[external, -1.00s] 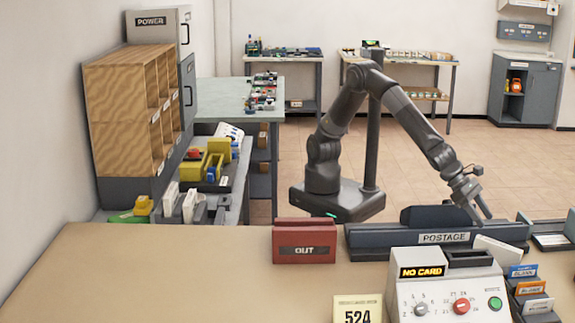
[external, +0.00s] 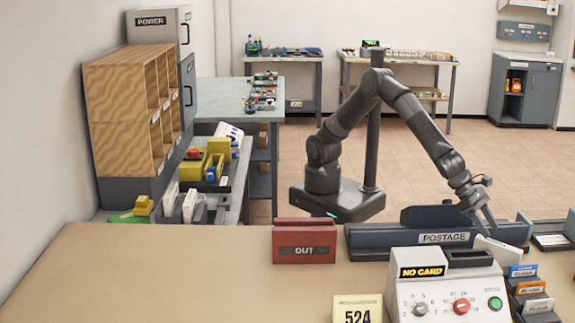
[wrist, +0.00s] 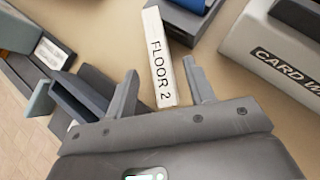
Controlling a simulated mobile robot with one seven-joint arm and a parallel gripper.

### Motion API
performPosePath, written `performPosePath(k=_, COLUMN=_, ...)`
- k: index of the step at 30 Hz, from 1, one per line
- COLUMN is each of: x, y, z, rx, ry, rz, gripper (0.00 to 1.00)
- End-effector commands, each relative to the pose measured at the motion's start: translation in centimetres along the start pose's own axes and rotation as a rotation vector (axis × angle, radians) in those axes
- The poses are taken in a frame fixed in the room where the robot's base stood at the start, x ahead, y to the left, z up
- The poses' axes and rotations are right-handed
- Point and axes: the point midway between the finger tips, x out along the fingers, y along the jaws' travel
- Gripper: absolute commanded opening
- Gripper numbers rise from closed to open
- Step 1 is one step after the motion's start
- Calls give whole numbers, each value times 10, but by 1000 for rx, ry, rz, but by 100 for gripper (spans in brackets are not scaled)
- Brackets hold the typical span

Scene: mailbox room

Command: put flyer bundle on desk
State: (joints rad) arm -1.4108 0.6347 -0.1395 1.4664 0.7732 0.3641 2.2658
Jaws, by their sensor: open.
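A slim white bundle labelled FLOOR 2 (wrist: 158,62) lies on the tan desk. It also shows as a white piece (external: 496,249) in the external view, right of the POSTAGE sign. I cannot tell for sure that it is the flyer bundle; no other thing is marked as one. My gripper (external: 488,229) is over it, pointing down. In the wrist view my gripper (wrist: 160,70) is open, and the near end of the bundle appears between the two fingers. Whether a finger touches it cannot be told. The desk (external: 170,275) fills the front.
The dark POSTAGE unit (external: 372,238) stands close beside my gripper. A grey machine reading NO CARD (external: 447,292) stands in front, with a card rack (external: 532,290) to its right. A red OUT box (external: 304,242) stands to the left. The desk's left part is bare.

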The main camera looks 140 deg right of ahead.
Motion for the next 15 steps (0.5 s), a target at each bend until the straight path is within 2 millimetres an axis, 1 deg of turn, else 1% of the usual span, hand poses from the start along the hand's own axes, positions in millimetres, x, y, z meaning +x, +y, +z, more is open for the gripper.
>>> performPosePath(k=1, x=7, y=0, z=0, rx=0, ry=0, rz=0, gripper=49)
performPosePath(k=3, x=14, y=0, z=0, rx=0, ry=1, rz=0, gripper=49)
performPosePath(k=8, x=21, y=1, z=0, rx=-1, ry=0, rz=1, gripper=49)
performPosePath(k=10, x=28, y=2, z=-1, rx=-1, ry=1, rz=1, gripper=49)
performPosePath(k=15, x=52, y=5, z=-3, rx=-2, ry=1, rz=1, gripper=49)
